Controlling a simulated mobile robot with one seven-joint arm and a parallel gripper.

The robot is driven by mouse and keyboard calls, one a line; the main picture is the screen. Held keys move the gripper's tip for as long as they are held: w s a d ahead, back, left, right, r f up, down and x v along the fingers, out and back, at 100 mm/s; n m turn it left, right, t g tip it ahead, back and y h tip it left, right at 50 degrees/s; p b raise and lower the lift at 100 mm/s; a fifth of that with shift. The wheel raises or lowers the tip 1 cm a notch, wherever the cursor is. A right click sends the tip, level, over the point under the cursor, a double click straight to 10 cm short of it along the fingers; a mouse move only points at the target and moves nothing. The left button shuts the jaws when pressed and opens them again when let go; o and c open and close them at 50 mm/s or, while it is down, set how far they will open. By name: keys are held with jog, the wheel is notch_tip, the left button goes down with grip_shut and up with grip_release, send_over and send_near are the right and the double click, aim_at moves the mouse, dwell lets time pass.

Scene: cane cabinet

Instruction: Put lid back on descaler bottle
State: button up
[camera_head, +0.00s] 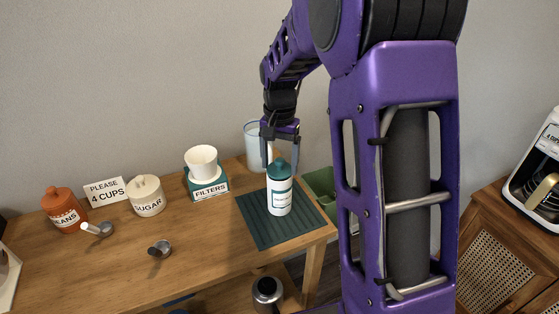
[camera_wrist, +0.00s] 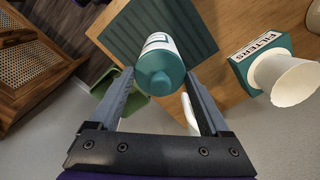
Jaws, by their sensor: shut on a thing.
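The descaler bottle (camera_head: 279,197) is white with a teal-lettered label and stands upright on the dark ribbed mat (camera_head: 256,229). The teal lid (camera_head: 280,168) is at the bottle's top, in line with it; I cannot tell whether it is fully seated. My gripper (camera_head: 280,167) points down over the bottle with its fingers on either side of the lid, shut on it. In the wrist view, the lid (camera_wrist: 160,74) shows between the fingertips, with the white bottle (camera_wrist: 159,42) directly beyond it. The lid hides the bottle's mouth.
A clear pitcher (camera_head: 254,148) stands behind the gripper. A green bin (camera_head: 321,184) is beyond the table's right edge.

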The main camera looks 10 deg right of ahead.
dwell(0.8)
jog(key=o, duration=1.2)
jog(key=shift+r+p, duration=1.9)
jog(key=shift+r, duration=1.6)
grip_shut()
jog(key=shift+f+b, duration=0.25)
jog(key=shift+b, duration=0.05)
